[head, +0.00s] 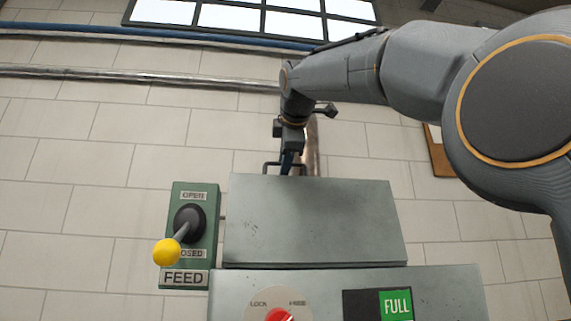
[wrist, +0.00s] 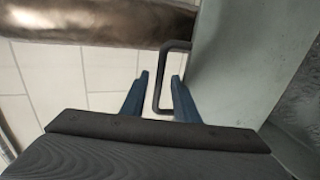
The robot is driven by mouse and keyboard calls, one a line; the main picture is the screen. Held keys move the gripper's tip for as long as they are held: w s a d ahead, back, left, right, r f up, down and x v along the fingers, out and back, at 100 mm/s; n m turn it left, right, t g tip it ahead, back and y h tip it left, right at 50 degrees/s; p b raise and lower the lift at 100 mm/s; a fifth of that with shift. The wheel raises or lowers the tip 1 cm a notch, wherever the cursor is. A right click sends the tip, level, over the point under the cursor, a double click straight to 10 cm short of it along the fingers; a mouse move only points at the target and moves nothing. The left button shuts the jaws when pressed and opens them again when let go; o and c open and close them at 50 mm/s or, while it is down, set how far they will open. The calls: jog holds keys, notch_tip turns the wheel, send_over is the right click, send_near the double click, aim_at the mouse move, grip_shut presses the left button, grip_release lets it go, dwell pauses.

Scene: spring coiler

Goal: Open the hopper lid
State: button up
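The hopper lid (head: 312,222) is a flat grey metal panel above the machine front in the head view. I cannot tell its exact angle. Its dark bracket handle (head: 271,168) is at the lid's top edge, partly hidden by my gripper. In the wrist view, the handle (wrist: 158,88) stands out from the side of the lid (wrist: 232,60). My gripper (head: 287,168) is at the handle. In the wrist view its two blue fingers (wrist: 160,78) are apart, with the handle's bar between them; no firm contact shows.
A green FEED panel (head: 176,232) with a yellow-knobbed lever stands left of the lid; the knob is low, by CLOSED. Below are a red LOCK/FREE knob (head: 280,316) and a green FULL sign (head: 396,305). A brownish metal cylinder (wrist: 100,22) lies beyond the fingertips.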

jog(key=b+v, duration=0.2)
jog(key=v, duration=0.5)
jog(key=shift+s+r, duration=0.15)
jog(key=shift+s, duration=0.25)
jog(key=shift+d, duration=0.1)
